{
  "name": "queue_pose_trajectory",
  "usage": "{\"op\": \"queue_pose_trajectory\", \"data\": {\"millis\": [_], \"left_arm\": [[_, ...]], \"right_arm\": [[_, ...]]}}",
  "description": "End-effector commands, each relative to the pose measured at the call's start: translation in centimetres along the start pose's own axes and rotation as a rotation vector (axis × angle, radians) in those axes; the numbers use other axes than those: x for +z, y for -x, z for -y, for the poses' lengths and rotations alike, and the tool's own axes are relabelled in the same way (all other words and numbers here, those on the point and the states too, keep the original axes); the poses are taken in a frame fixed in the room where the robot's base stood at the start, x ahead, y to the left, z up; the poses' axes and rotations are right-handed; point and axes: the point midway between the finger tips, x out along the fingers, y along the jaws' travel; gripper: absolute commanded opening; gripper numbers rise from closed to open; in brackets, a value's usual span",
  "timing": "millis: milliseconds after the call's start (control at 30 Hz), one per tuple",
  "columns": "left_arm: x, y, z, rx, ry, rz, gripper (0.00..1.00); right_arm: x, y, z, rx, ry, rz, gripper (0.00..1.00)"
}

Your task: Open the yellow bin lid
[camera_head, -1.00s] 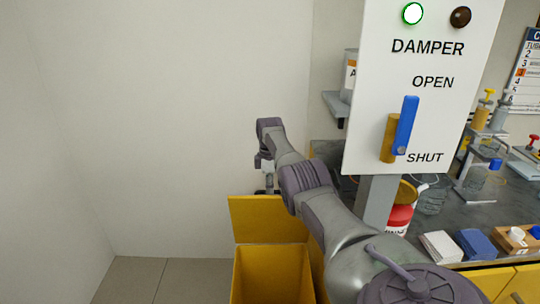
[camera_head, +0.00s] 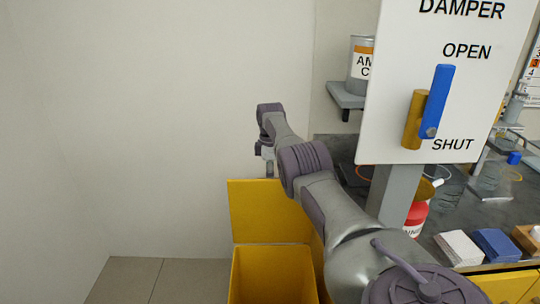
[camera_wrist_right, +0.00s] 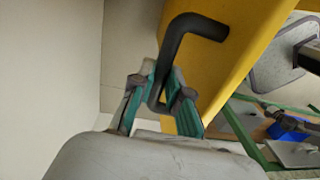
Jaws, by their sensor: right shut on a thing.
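The yellow bin (camera_head: 272,275) stands at the bottom middle of the head view, its top open to view. Its yellow lid (camera_head: 265,208) stands raised, roughly upright, at the bin's far edge. In the right wrist view the lid (camera_wrist_right: 225,50) carries a dark bent handle (camera_wrist_right: 190,27). My right gripper (camera_wrist_right: 163,92) is shut on this handle, with a green-lined finger on each side of it. My left gripper is not in view.
A white damper panel (camera_head: 400,100) with a blue lever (camera_head: 437,100) stands on a grey post (camera_head: 390,195), right of my arm. A dark bench with a red container (camera_head: 416,213) and small boxes lies behind. The wall side at left is clear.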

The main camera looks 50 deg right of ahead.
Motion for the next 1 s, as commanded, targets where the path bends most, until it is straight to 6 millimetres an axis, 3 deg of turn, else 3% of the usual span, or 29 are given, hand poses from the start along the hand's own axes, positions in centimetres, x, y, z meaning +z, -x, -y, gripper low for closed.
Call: {"op": "queue_pose_trajectory", "data": {"millis": [33, 233, 267, 400, 767, 1000], "left_arm": [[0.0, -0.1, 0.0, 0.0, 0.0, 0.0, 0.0], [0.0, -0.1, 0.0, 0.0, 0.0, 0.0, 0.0], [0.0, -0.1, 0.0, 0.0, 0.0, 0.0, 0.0], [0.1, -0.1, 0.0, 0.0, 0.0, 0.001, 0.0], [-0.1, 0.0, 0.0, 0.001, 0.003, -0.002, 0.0], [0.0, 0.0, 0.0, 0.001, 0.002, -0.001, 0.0]], "right_arm": [[0.0, -0.8, 0.4, -0.016, 0.002, 0.006, 0.0], [0.0, -0.8, 0.4, -0.017, 0.002, 0.006, 0.0], [0.0, -0.8, 0.4, -0.017, 0.002, 0.006, 0.17], [0.0, -0.7, 0.3, -0.014, 0.001, 0.006, 0.41], [0.1, 0.1, 0.1, -0.006, 0.0, 0.003, 0.41], [0.0, 4.0, 0.4, -0.003, 0.0, 0.001, 0.41]]}}
